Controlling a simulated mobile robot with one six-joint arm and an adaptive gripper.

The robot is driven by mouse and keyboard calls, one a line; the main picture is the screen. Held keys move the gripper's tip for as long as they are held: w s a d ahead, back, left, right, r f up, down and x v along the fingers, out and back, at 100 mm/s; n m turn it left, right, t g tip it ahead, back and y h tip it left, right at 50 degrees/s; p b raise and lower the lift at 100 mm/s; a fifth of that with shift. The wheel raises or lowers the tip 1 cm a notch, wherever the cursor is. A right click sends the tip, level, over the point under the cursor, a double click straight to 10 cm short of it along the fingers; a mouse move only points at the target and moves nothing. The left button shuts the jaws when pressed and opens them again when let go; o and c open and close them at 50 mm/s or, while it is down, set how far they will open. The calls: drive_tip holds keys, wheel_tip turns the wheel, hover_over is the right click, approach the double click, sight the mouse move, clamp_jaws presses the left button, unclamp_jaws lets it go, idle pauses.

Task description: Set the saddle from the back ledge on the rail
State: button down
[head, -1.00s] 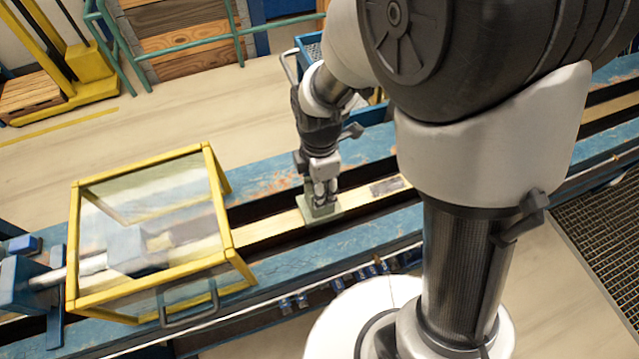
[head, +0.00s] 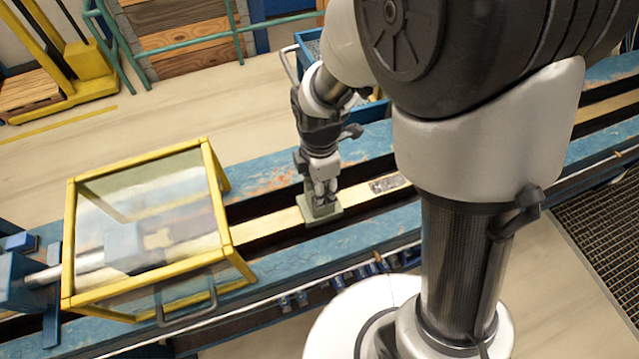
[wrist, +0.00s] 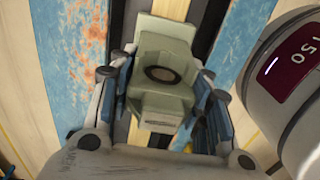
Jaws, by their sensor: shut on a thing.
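The saddle (head: 320,209) is a pale grey-green block with a flat base. In the head view it sits at the brass-coloured rail (head: 270,227), apparently on it, though I cannot tell whether it bears fully on the rail. My gripper (head: 325,196) points down and is shut on the saddle's upper part. In the wrist view the saddle (wrist: 162,75) lies between the two fingers of my gripper (wrist: 168,105), with a dark round recess in its face. The rail's stretch directly under the saddle is hidden.
A yellow-framed clear guard box (head: 150,230) covers the bench to the left. A grey plate (head: 390,184) lies on the rail to the right. The blue bench (head: 270,193) runs along both sides. A blue cart (head: 308,45) stands behind.

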drive_tip(key=shift+f, duration=0.3)
idle(0.4)
drive_tip(key=c, duration=0.8)
unclamp_jaws()
drive_tip(key=shift+o, duration=0.2)
wheel_tip(320, 180, up, 11)
drive_tip(key=p, duration=0.9)
drive_tip(key=shift+r, duration=0.15)
